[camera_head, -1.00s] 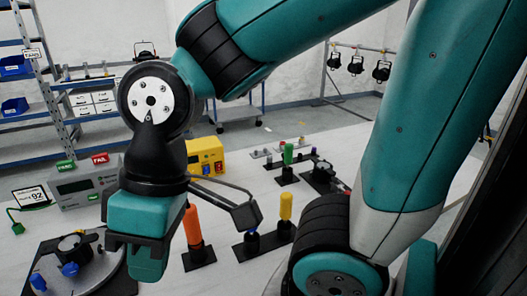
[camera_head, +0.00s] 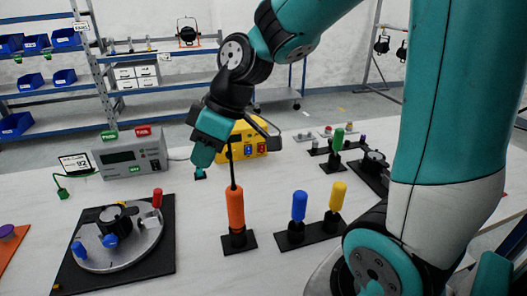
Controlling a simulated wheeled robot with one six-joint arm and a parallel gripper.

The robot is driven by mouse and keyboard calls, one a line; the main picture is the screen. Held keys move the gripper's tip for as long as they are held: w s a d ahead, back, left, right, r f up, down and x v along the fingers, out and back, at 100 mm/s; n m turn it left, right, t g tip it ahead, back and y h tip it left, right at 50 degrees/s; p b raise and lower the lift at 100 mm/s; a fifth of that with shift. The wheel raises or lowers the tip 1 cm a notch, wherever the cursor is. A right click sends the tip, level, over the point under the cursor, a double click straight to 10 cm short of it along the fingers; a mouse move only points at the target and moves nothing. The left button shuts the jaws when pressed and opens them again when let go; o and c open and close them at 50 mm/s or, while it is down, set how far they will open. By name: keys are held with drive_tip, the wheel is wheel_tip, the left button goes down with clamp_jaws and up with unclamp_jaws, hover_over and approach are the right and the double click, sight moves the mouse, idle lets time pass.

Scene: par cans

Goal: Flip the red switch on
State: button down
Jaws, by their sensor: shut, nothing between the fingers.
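The yellow box (camera_head: 245,138) stands on the table beyond my gripper. A blue switch and a red switch (camera_head: 262,148) show side by side on its front, the red one on the right. The switch's exact position is too small to tell. My gripper (camera_head: 203,157) is shut and empty, hanging in front of the left part of the box and hiding some of it. In the picture it lies to the left of the red switch; whether it touches the box cannot be told.
An orange-handled tool (camera_head: 235,207) stands upright just in front of the box, its thin shaft pointing up. Blue (camera_head: 299,206) and yellow (camera_head: 338,196) handles stand to its right. A grey meter (camera_head: 131,154) is at left, behind a round dial plate (camera_head: 118,245).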

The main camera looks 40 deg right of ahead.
sight(262, 149)
drive_tip(key=w+d+f+t+b, duration=0.1)
drive_tip(key=w+d+f, duration=0.15)
drive_tip(key=d, duration=0.25)
drive_tip(key=w+d+f+n+t, duration=0.1)
drive_tip(key=w+d+f, duration=0.1)
drive_tip(key=w+d, duration=0.25)
drive_tip(key=w+d+f+t+b, duration=0.1)
drive_tip(key=w+d+f, duration=0.1)
drive_tip(key=d, duration=0.3)
drive_tip(key=d+f+t+h, duration=0.1)
drive_tip(key=d+f, duration=0.2)
drive_tip(key=d, duration=0.6)
drive_tip(key=w+d+f+n+t+h+b, duration=0.1)
drive_tip(key=d+f, duration=0.3)
drive_tip(key=d, duration=0.5)
drive_tip(key=shift+w+d+n+h+b, duration=0.2)
drive_tip(key=shift+d+n+h+b, duration=0.1)
drive_tip(key=shift+h, duration=0.2)
drive_tip(key=shift+f, duration=0.15)
drive_tip(key=x, duration=0.8)
drive_tip(key=shift+w+a+f+p, duration=0.15)
drive_tip(key=shift+w+f+p, duration=0.15)
drive_tip(key=shift+p, duration=0.1)
drive_tip(key=w, duration=0.1)
drive_tip(key=w+d, duration=0.1)
drive_tip(key=w, duration=0.1)
drive_tip(key=shift+f+p, duration=0.15)
drive_tip(key=shift+p, duration=0.25)
drive_tip(key=shift+w+d, duration=0.35)
drive_tip(key=shift+w, duration=0.25)
